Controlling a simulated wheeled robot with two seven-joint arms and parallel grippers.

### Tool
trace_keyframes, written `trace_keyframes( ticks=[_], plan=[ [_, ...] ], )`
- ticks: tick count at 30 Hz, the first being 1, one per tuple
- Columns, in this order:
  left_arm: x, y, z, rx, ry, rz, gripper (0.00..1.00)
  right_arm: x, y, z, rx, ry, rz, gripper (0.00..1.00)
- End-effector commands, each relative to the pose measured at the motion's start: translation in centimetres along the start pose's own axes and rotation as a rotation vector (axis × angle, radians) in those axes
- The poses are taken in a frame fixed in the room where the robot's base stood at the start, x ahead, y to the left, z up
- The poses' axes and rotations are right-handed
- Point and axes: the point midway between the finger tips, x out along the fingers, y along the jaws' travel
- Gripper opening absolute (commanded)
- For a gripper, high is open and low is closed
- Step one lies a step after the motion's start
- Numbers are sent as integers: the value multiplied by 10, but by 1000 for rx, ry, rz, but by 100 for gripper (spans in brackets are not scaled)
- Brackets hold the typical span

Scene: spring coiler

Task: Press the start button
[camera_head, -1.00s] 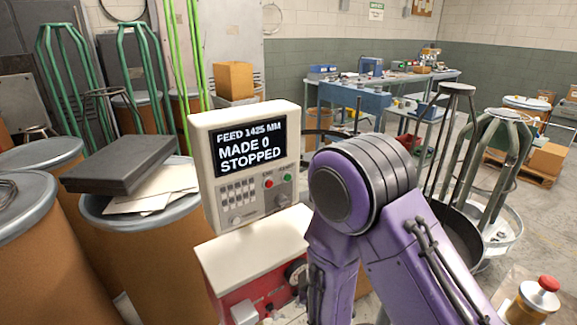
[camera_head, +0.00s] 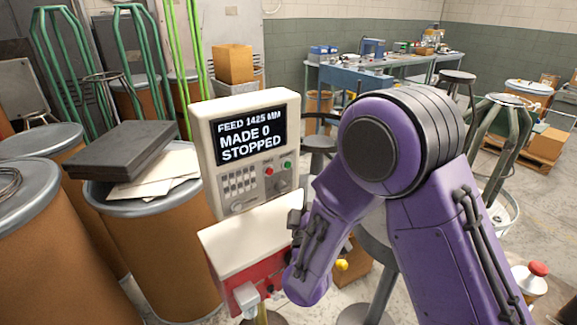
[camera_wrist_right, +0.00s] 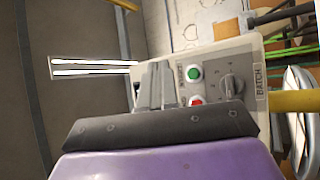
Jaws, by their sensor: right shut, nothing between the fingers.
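The control panel (camera_head: 208,150) is a cream box whose screen reads "FEED 1425 MM, MADE 0, STOPPED". A green button (camera_head: 287,165), apparently the start button, sits at its right, with a red button (camera_head: 269,171) to its left. The wrist view shows the green button (camera_wrist_right: 194,72), the red button (camera_wrist_right: 196,101) and a rotary knob (camera_wrist_right: 231,86). My right gripper (camera_head: 296,219) is below the buttons in the head view, partly hidden by the forearm. Its dark fingers (camera_wrist_right: 157,85) are shut and empty, and appear beside the buttons in the wrist view. My left gripper is out of view.
A red machine (camera_head: 270,262) with a cream top stands below the panel. Brown drums (camera_head: 165,250) crowd the left, one bearing a dark flat box (camera_head: 122,150). A workbench (camera_head: 345,76) stands at the back. A red knob (camera_head: 538,268) is at lower right.

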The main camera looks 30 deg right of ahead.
Motion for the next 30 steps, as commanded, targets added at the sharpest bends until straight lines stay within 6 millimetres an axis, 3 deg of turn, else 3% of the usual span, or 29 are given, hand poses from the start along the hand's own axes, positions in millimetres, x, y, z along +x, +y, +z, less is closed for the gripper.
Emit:
trace_keyframes(
  ticks=[12, 30],
  plan=[
    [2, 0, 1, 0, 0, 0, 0, 35, -27, -26, -1, 2, -1, 0],
    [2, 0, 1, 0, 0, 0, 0, 38, -29, -28, 0, 1, -1, 0]
  ],
)
